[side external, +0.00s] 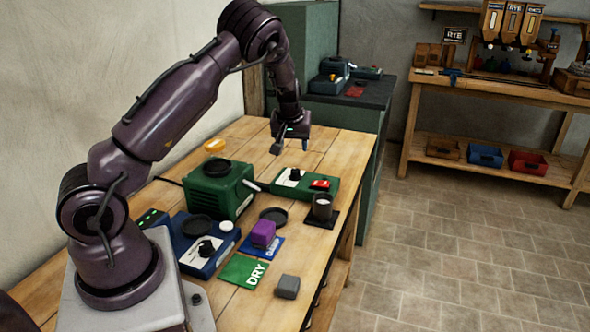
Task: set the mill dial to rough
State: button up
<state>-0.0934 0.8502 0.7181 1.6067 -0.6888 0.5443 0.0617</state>
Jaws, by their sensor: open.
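A green control box (319,187) on the wooden table has a black dial (295,174) on a pale panel and a red switch (320,184). A blue box (192,262) nearer the front also has a black knob (206,248) on a pale panel. The lettering on both panels is too small to read, so I cannot tell a dial setting or which box is the mill's. My gripper (291,148) is open and empty, with its fingers pointing down. It hangs above and slightly behind the green control box, apart from the dial.
A green vented box (233,198) stands left of the control box. A dark cup (322,206) stands on a black mat at the right edge. A purple block (263,233), a green DRY card (245,272) and a grey block (287,286) lie nearer the front.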

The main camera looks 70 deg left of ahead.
aim_at(295, 170)
jog(key=x, duration=1.1)
jog(key=shift+s+f, duration=0.1)
jog(key=shift+f, duration=0.15)
jog(key=shift+c, duration=0.2)
jog(key=c, duration=0.9)
